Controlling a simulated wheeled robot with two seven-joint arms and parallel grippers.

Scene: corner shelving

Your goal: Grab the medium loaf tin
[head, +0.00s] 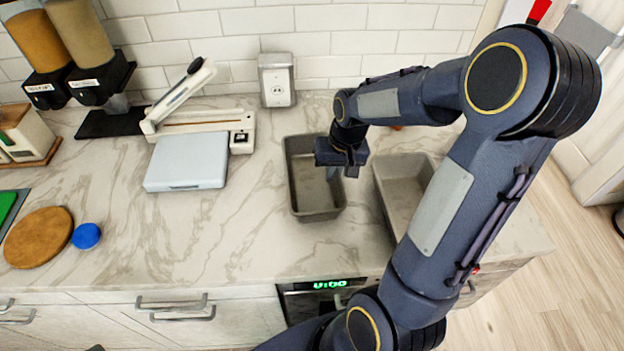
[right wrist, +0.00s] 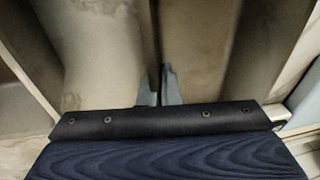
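Two grey loaf tins stand on the marble counter. The left loaf tin (head: 316,208) is open-topped, with its long side running away from me. The right loaf tin (head: 394,176) is partly hidden behind my right arm. I cannot tell from size alone which one is the medium tin. My right gripper (head: 339,173) points down at the right long wall of the left tin. In the right wrist view, its fingers (right wrist: 160,88) are close together on either side of a thin tin wall, apparently pinching it. My left gripper is not in view.
A white scale (head: 187,161) and a white sealer-like device (head: 200,122) stand left of the tins. A round wooden board (head: 38,237) and blue disc (head: 86,236) lie far left. The middle front counter is clear.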

